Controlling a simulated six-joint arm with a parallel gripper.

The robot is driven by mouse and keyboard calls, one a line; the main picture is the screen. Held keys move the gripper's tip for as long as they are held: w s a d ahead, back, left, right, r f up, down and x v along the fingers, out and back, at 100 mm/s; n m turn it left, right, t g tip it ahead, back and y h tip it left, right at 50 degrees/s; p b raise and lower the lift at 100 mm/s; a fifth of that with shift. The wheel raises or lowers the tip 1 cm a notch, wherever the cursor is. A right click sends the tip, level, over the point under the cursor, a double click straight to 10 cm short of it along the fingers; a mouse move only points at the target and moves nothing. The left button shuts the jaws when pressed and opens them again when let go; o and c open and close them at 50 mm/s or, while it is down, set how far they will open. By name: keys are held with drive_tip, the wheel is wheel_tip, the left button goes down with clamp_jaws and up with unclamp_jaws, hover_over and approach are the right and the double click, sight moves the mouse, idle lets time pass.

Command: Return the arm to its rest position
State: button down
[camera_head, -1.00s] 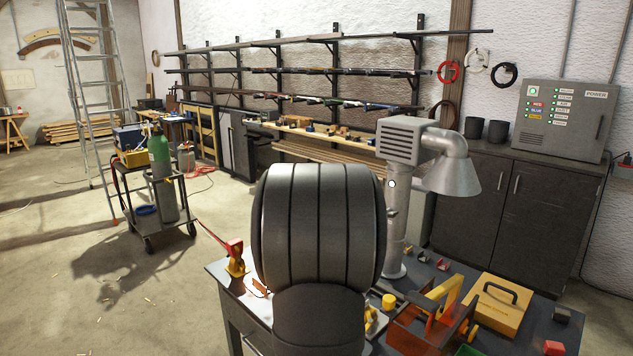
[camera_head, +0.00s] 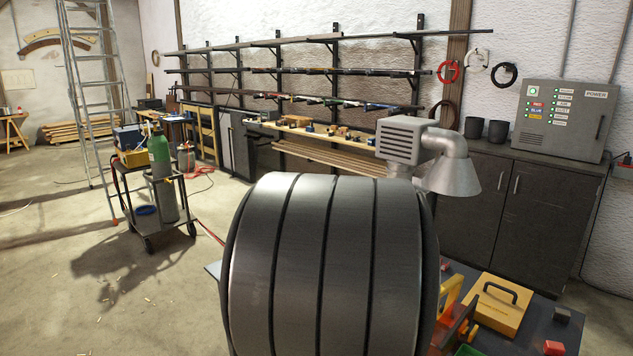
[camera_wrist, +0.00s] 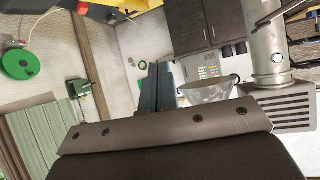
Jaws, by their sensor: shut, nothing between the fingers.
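My gripper (camera_wrist: 158,72) shows in the wrist view as two blue-grey fingers side by side. It is shut and empty. A grey plate with screws and a dark part of my own wrist fill the bottom of that view. In the head view, a large dark ribbed part of my own arm fills the lower middle and hides my gripper and much of the workbench (camera_head: 540,315). The wrist view is tilted, with the cabinets and grey power box (camera_wrist: 206,70) beyond the fingers.
An extraction hood (camera_head: 452,178) stands right behind my arm. A yellow case (camera_head: 495,305) and an orange-red tray (camera_head: 455,330) lie on the bench. A gas bottle trolley (camera_head: 160,195) and a ladder (camera_head: 84,80) stand left. A green reel (camera_wrist: 20,65) shows in the wrist view.

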drive_tip(key=c, duration=1.3)
unclamp_jaws()
drive_tip(key=o, duration=0.4)
drive_tip(key=shift+f, duration=0.1)
drive_tip(key=o, duration=0.7)
drive_tip(key=m, duration=0.1)
drive_tip(key=f+m+g+y, duration=0.1)
drive_tip(key=m, duration=0.1)
drive_tip(key=shift+d+f+g, duration=0.1)
drive_tip(key=shift+d+g, duration=0.05)
drive_tip(key=shift+g, duration=0.15)
drive_tip(key=shift+o, duration=1)
drive_tip(key=f+m+y, duration=0.1)
drive_tip(key=m, duration=0.1)
drive_tip(key=a+f+m+g+y, duration=0.1)
drive_tip(key=m, duration=0.1)
drive_tip(key=a+f+m+g+y, duration=0.1)
drive_tip(key=m, duration=0.1)
drive_tip(key=shift+w, duration=0.2)
drive_tip(key=a+f+m+g+y, duration=0.3)
drive_tip(key=a+m+y, duration=0.3)
drive_tip(key=a, duration=0.1)
wheel_tip(320, 180, down, 10)
drive_tip(key=shift+a, duration=0.3)
